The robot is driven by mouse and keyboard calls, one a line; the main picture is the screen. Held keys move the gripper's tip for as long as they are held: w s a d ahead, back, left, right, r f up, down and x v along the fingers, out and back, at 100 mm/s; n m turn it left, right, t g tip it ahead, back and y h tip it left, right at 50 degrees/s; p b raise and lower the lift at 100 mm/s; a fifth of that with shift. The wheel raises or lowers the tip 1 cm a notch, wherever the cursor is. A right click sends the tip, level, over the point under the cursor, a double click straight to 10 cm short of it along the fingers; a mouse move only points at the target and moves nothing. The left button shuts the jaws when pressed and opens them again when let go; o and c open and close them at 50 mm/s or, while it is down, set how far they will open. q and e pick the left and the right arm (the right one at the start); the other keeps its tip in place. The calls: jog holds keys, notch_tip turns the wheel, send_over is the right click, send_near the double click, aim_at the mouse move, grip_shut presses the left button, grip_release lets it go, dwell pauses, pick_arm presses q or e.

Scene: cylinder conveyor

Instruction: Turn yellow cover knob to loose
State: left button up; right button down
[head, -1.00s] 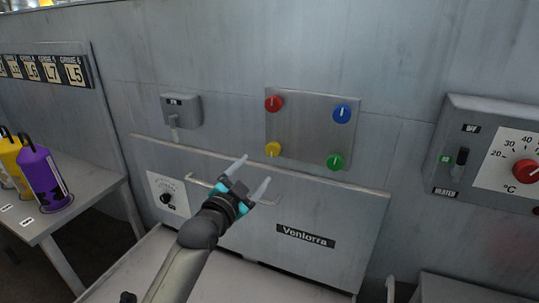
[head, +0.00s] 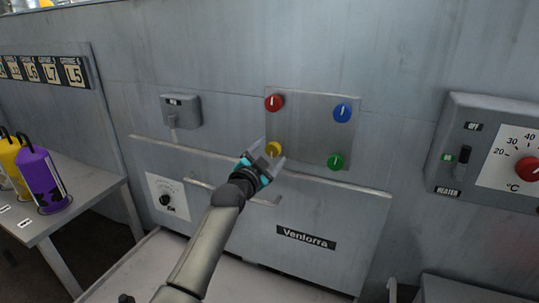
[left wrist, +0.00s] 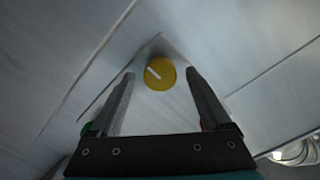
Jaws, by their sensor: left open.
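The yellow knob (head: 274,148) is at the lower left of a grey plate (head: 310,130) on the wall. In the left wrist view the yellow knob (left wrist: 160,73) lies ahead of the fingertips, centred between them, with a white pointer line slanting to its upper left. My left gripper (head: 266,151) is open with its fingers spread toward the knob, which it partly covers in the head view. In the left wrist view the open fingers (left wrist: 160,75) hold nothing, and I cannot tell the exact gap to the knob. My right gripper is not in view.
A red knob (head: 274,103), a blue knob (head: 342,112) and a green knob (head: 336,161) share the plate. A handle bar (head: 230,193) sticks out of the panel below. A switch box (head: 181,111) is to the left, a heater panel (head: 490,150) to the right.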

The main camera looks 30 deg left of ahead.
pick_arm(q)
grip_shut()
dwell(0.7)
